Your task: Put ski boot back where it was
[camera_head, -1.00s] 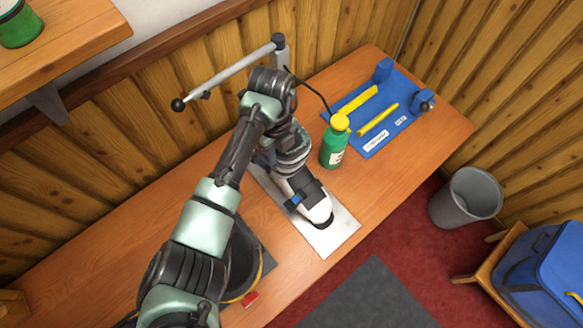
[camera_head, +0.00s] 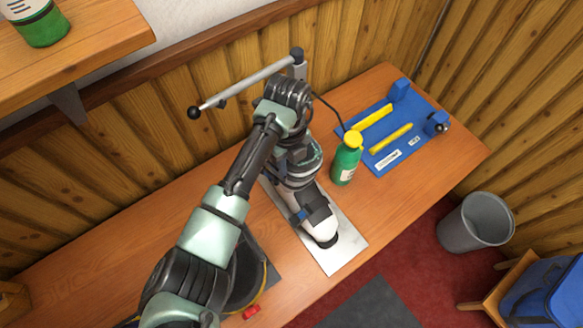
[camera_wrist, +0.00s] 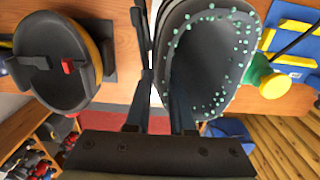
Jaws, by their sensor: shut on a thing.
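The ski boot (camera_head: 318,222) is white with a black toe and dark straps. It stands upright on a pale metal plate (camera_head: 335,262) on the bench, toe toward the front edge. In the head view my arm covers part of its cuff and hides my fingertips. In the wrist view the boot's cuff (camera_wrist: 207,65) shows from above, dark inside with teal dots. My gripper (camera_wrist: 160,98) is shut on the cuff's near wall, one finger along its inner side. Whether the sole bears fully on the plate is hard to tell.
A green bottle with yellow cap (camera_head: 346,160) stands close right of the boot. A blue fixture with yellow bars (camera_head: 412,148) lies beyond it. A black, yellow-edged item (camera_head: 246,280) sits left of the plate. A grey lever arm (camera_head: 245,84) is behind. A bin (camera_head: 474,225) stands on the floor.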

